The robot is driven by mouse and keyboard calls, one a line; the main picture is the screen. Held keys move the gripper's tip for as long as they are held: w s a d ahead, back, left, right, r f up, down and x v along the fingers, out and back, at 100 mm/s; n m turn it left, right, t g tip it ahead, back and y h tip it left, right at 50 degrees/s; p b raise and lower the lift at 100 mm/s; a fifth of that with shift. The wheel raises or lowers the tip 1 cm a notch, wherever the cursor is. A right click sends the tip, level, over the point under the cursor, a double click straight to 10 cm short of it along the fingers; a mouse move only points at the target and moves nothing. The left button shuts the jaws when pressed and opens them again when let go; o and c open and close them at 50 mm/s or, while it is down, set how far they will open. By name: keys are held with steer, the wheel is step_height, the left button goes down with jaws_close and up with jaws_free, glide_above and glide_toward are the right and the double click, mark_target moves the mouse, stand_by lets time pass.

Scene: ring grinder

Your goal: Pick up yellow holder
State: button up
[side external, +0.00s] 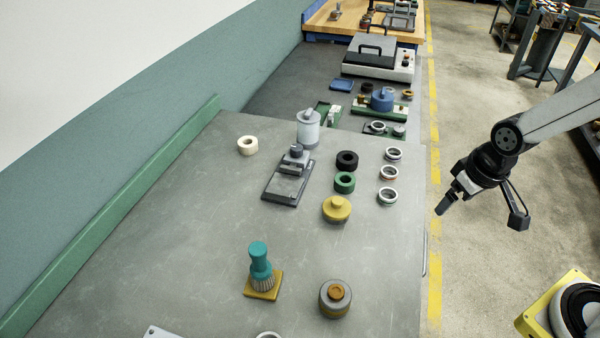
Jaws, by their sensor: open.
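The yellow holder (337,210) appears to be the round yellow piece with a knob on top. It stands upright on the grey table, just in front of a green ring (344,182). My gripper (481,214) is off the table's right edge, above the floor, well to the right of the holder. Its two fingers are spread wide with nothing between them.
On the grey table (190,230) are a black ring (347,160), several pale rings at the right, a grey fixture (290,178), a white ring (247,145), a teal brush (260,262) on a yellow block and a grey pot (335,298). The table's left middle is clear.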

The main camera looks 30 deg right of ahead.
mark_target(343, 288)
steer(key=s+a+f+m+g+y, duration=0.1)
steer(key=a+f+m+g, duration=0.1)
steer(key=a, duration=0.1)
steer(key=s+a+f+m+g+y, duration=0.1)
steer(key=s+a+m+y, duration=0.1)
steer(key=a+m, duration=0.1)
steer(key=s+a+f+m+g+y, duration=0.2)
steer(key=a, duration=0.1)
steer(key=shift+a+f+m+g, duration=0.1)
steer(key=shift+f+m+g, duration=0.2)
steer(key=shift+f, duration=0.05)
steer(key=a+m+y, duration=0.1)
steer(key=a, duration=0.1)
steer(key=a+m+y, duration=0.1)
steer(key=m+y, duration=0.1)
steer(key=a+f+m+y, duration=0.1)
steer(key=a, duration=0.1)
steer(key=shift+w+a+y, duration=0.3)
steer(key=shift+w, duration=0.1)
steer(key=w+a+m+t+y, duration=0.1)
steer(key=m, duration=0.1)
steer(key=w+a+m+y, duration=0.1)
steer(key=a+m+y, duration=0.1)
steer(key=m, duration=0.1)
steer(key=shift+w+a+f+t, duration=0.2)
steer(key=shift+w+f+t, duration=0.2)
steer(key=shift+w+a+f+m+t+y, duration=0.15)
steer(key=shift+w+a+m+t+y, duration=0.15)
steer(key=shift+w+m+t+y, duration=0.3)
steer(key=shift+x, duration=1.3)
